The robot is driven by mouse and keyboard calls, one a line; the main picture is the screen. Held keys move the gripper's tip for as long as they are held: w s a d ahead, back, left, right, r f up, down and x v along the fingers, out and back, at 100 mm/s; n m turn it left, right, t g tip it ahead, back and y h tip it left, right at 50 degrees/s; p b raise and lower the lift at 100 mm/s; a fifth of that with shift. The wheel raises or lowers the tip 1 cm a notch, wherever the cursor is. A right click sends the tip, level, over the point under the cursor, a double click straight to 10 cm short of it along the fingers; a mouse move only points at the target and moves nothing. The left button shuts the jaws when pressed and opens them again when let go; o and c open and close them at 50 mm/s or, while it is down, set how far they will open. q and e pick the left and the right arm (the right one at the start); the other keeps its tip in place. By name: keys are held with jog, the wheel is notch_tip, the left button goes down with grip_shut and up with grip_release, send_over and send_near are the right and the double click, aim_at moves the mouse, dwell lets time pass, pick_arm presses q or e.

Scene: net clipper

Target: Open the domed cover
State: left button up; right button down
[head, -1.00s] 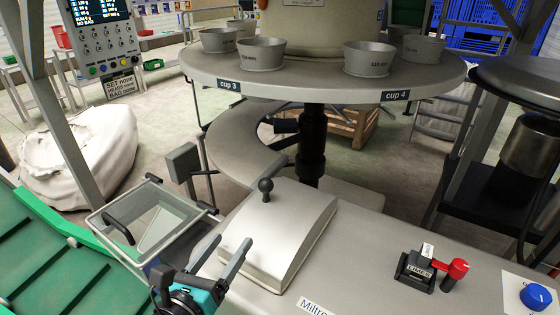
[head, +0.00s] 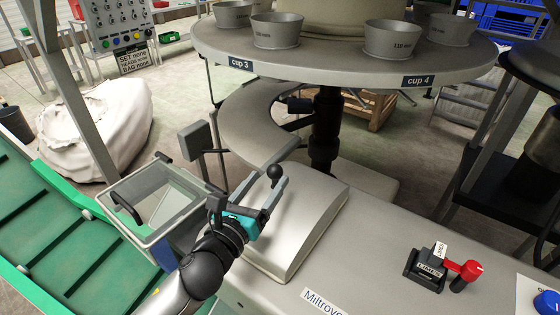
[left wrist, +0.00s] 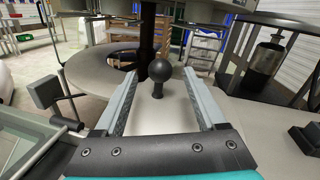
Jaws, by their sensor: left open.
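The domed cover (head: 305,223) is a pale metal lid lying closed on the grey machine top. A black ball knob (head: 275,172) stands up from its far left part. My left gripper (head: 262,187) is over the left side of the cover, with its two fingers pointing at the knob. My right gripper is not in view.
A clear-lidded box (head: 155,203) stands just left of the cover. A round table (head: 330,66) with several cups overhangs behind it. A red-handled lever (head: 470,270) and a black switch block (head: 428,265) are on the machine top at right.

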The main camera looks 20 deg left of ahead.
pick_arm(q)
jog(key=w, duration=0.5)
jog(key=w+d, duration=0.1)
jog(key=w, duration=0.1)
jog(key=shift+w, duration=0.15)
jog(key=shift+c, duration=0.3)
grip_shut()
dwell(1.0)
